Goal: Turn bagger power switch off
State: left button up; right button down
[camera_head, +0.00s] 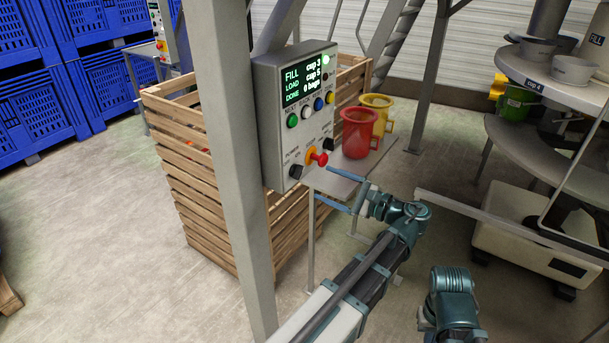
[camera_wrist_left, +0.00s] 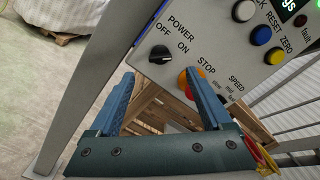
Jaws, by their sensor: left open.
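The grey bagger control box (camera_head: 268,120) hangs on a post, with its screen lit. The black power switch (camera_head: 295,172) is a knob at its lower left; the wrist view also shows it (camera_wrist_left: 160,54) under the labels POWER, OFF and ON. I cannot tell for sure which label its pointer faces. My left gripper (camera_head: 324,184) is open and empty, in front of the panel's lower edge. In the wrist view the switch lies just beyond and between the fingertips (camera_wrist_left: 160,78), apart from them. My right gripper is out of view; only part of that arm shows.
The red stop button (camera_head: 318,158) sits right of the switch; in the wrist view the right finger partly covers its orange base (camera_wrist_left: 184,82). A grey post (camera_head: 230,130) stands left. A wooden crate (camera_head: 205,185) is behind. Red (camera_head: 357,132) and yellow (camera_head: 377,108) cups stand right.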

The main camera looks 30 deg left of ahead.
aim_at(301, 173)
pick_arm(q)
jog(key=a, duration=0.8)
jog(key=shift+w, duration=0.35)
jog(key=shift+c, duration=0.3)
grip_shut()
